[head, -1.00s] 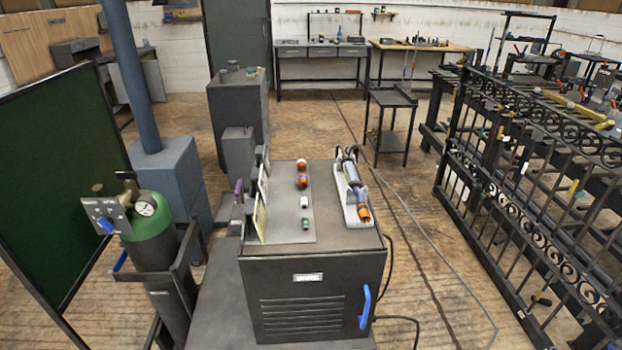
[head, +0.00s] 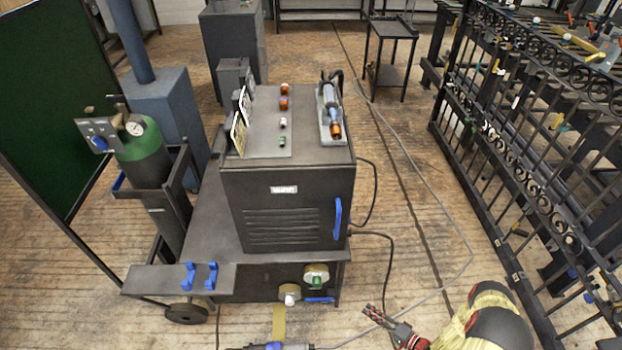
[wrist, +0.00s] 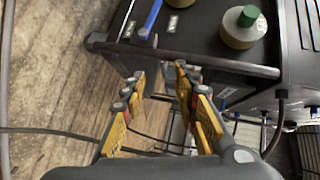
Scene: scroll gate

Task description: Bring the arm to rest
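My gripper (head: 378,318) shows at the bottom right of the head view, at the end of my arm in its yellow and black cover. It is in front of the welding cart and to the right of its lower front panel. In the wrist view my gripper (wrist: 160,78) has its yellow-padded fingers apart, with nothing held between them. Floor and thin cables show beyond the fingers. The cart's dark panel with a blue handle (wrist: 152,18) and a round fitting with a green cap (wrist: 243,28) lies beyond the fingertips.
The machine box (head: 285,208) stands on the cart, with a blue handle (head: 338,218) at its right. A green gas cylinder (head: 146,155) is at left. An iron scroll gate (head: 520,150) stands at right. A cable (head: 440,225) crosses the open floor between.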

